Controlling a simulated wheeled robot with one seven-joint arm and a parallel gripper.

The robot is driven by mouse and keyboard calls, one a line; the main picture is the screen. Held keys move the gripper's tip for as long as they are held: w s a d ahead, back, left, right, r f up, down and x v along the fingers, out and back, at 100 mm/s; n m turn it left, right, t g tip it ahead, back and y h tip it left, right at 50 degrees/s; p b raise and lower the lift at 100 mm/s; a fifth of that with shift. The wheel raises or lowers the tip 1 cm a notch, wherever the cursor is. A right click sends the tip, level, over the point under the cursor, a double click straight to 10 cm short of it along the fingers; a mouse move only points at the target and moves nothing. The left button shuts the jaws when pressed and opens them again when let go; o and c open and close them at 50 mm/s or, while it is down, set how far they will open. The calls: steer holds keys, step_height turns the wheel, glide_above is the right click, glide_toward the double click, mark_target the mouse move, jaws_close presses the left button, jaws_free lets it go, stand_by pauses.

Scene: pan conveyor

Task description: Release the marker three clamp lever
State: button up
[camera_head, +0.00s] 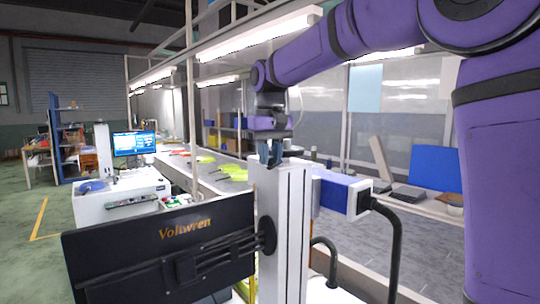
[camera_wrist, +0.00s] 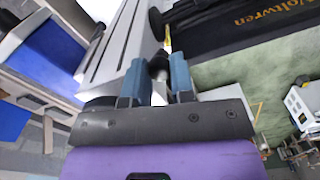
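My gripper (camera_head: 270,155) is at the top end of a pale grooved metal post (camera_head: 285,225). In the wrist view its two blue fingers (camera_wrist: 157,72) stand apart. A small dark rounded part (camera_wrist: 158,64) shows in the gap between the fingertips, beside the post (camera_wrist: 120,45). It may be a clamp lever, but I cannot tell. A thin gap seems to show around it, and I see no clear contact. No marker number is readable in either view.
A black Voltwren monitor (camera_head: 160,245) is fixed to the post by a dark bracket (camera_head: 225,250). A blue and white box (camera_head: 340,190) with a thick black cable (camera_head: 390,240) sits right of the post. A conveyor (camera_head: 205,175) with yellow-green items runs behind.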

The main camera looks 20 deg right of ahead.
jaws_close()
steer(key=shift+w+a+m, duration=0.35)
steer(key=shift+w+m, duration=0.05)
steer(key=shift+m, duration=0.6)
steer(key=o, duration=0.7)
jaws_free()
step_height(320, 180, up, 11)
steer(key=shift+f, duration=0.1)
